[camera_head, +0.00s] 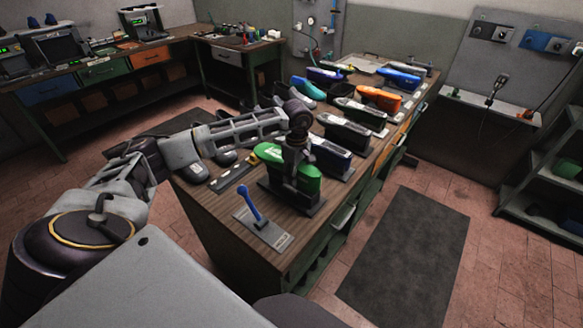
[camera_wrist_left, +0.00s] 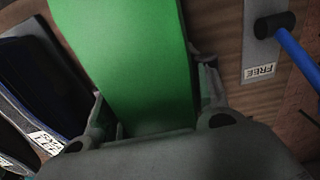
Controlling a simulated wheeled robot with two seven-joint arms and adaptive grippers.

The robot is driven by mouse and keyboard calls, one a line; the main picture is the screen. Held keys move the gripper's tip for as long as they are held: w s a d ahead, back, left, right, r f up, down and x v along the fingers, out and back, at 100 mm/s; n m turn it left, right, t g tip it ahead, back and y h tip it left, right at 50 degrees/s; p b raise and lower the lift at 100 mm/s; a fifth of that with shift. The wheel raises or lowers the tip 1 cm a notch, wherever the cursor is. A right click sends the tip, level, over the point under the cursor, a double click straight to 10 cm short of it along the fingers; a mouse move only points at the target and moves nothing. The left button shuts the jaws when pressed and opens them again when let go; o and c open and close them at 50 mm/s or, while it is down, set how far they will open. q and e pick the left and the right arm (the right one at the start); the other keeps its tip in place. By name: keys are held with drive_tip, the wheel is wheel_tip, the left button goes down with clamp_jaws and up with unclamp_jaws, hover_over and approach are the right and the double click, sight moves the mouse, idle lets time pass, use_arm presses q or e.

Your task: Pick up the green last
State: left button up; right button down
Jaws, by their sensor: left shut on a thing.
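The green last (camera_head: 308,184) is near the front end of the wooden workbench (camera_head: 222,213), over a dark base. My left gripper (camera_head: 294,166) comes down on it from above and covers its middle. In the left wrist view the green last (camera_wrist_left: 125,60) runs up between the two fingers (camera_wrist_left: 152,100), one on each side, and the gripper is shut on it. Whether the last still touches its base is hard to tell. My right gripper is not in view.
A blue lever (camera_head: 250,203) on a plate labelled FREE stands at the bench's near corner. Several other lasts, including an orange one (camera_head: 380,98), stand in rows behind. A dark floor mat (camera_head: 405,255) lies right of the bench, with clear floor around it.

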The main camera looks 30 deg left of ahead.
use_arm(q)
drive_tip(key=shift+r, duration=0.15)
drive_tip(key=shift+w+r, duration=0.1)
drive_tip(key=shift+r, duration=0.45)
drive_tip(key=shift+r+b, duration=1)
drive_tip(key=shift+r, duration=3.35)
drive_tip(key=shift+f, duration=0.1)
